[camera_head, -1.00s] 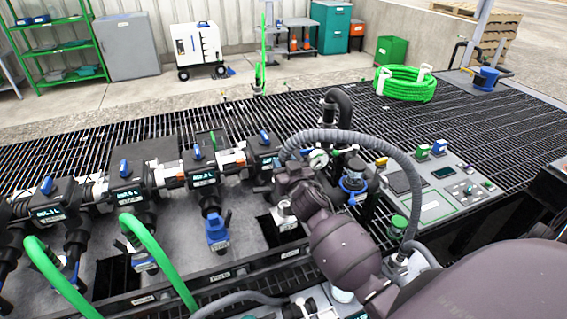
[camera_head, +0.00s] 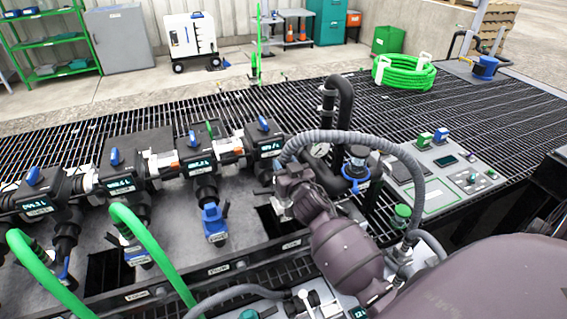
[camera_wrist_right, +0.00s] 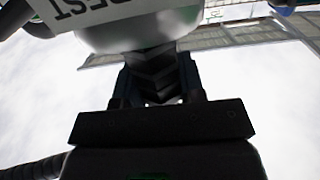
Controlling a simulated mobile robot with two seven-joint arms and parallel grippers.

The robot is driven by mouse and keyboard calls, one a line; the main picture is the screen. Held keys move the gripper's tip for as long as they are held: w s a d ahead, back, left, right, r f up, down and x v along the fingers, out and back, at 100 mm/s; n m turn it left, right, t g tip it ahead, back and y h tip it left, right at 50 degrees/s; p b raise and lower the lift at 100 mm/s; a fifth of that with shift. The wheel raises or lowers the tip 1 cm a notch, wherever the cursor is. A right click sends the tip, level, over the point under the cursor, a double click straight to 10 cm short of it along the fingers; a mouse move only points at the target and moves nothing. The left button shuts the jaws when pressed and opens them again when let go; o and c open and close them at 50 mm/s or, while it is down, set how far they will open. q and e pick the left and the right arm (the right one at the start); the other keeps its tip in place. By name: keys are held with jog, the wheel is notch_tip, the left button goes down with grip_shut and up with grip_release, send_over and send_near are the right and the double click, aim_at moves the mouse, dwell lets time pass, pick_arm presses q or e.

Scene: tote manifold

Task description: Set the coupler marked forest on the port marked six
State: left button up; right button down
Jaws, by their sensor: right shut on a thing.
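My right gripper (camera_wrist_right: 155,80) is shut on the forest coupler (camera_wrist_right: 115,25). In the right wrist view its pale label shows upside down and cut off, with "REST" readable. In the head view my right gripper (camera_head: 284,207) is above the front right of the manifold, beside a dark opening in its deck; the held coupler is mostly hidden there by my arm. The manifold (camera_head: 165,225) has a row of valve blocks with blue handles and small displays. The front-edge labels are too small to read, so I cannot tell which port is six. My left gripper is out of view.
A blue coupler (camera_head: 215,222) sits on the manifold left of my right gripper. Green hoses (camera_head: 150,245) arch at the front left. A grey corrugated hose (camera_head: 385,150) loops over my right arm. A black pipe (camera_head: 345,105) stands behind, and a control panel (camera_head: 450,170) is on the right.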

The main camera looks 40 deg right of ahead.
jog(key=shift+f+b, duration=0.45)
jog(key=shift+f, duration=0.4)
jog(key=shift+f+b, duration=0.4)
jog(key=shift+f, duration=0.65)
jog(key=c, duration=0.9)
grip_release()
jog(key=shift+c, duration=0.2)
jog(key=o, duration=0.3)
jog(key=shift+f, duration=0.1)
jog(key=shift+s, duration=0.1)
